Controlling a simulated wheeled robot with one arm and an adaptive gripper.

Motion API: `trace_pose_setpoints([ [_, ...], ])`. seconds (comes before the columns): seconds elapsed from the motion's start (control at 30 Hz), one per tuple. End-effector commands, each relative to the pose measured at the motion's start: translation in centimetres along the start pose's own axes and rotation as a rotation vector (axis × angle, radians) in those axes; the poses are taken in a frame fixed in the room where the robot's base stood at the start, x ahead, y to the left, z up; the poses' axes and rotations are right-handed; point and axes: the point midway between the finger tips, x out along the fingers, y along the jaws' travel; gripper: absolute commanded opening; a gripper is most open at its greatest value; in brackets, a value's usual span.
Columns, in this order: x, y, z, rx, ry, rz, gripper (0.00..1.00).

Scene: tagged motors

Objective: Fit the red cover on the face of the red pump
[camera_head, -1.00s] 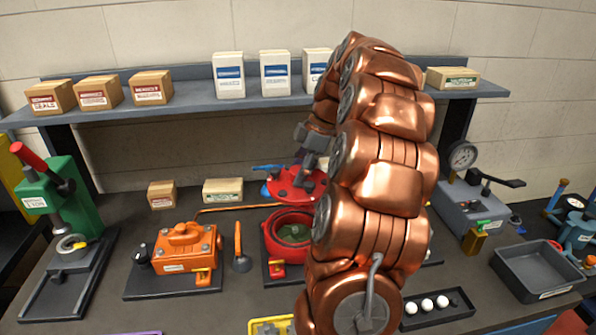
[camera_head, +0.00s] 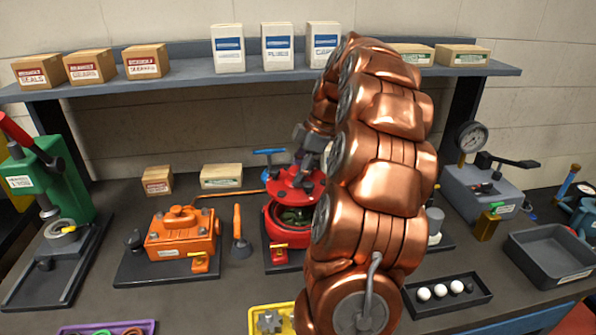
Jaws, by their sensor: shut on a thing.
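The red pump (camera_head: 278,254) stands on a dark base plate near the middle of the bench, its round face open and dark inside. The red cover (camera_head: 292,183) is a flat red disc with dark holes, held tilted just above and behind the pump's open face. My gripper (camera_head: 306,168) is shut on the cover from above. The cover's right part is hidden behind my copper arm, and I cannot tell whether its lower edge touches the pump's rim.
An orange pump (camera_head: 181,240) stands left, with an orange-handled tool (camera_head: 238,235) between. A blue-handled part (camera_head: 268,153) is behind the cover. A green press (camera_head: 58,185) is far left, a gauge unit (camera_head: 480,195) right. A yellow tray (camera_head: 262,321) and ball tray (camera_head: 446,293) lie in front.

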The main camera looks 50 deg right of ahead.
Motion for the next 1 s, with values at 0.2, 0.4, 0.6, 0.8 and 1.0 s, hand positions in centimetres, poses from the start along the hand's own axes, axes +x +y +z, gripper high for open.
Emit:
trace_pose_setpoints([
  [0.2,0.6,0.0,0.3,0.0,0.001,0.001,0.0],
  [0.4,2.0,0.0,0.8,0.001,0.0,0.0,0.0],
  [0.6,3.2,0.0,1.4,0.0,0.0,0.0,0.0],
  [0.8,4.0,0.1,1.7,0.0,0.0,0.004,0.0],
  [1.0,4.0,0.1,1.7,-0.001,0.0,0.004,0.0],
])
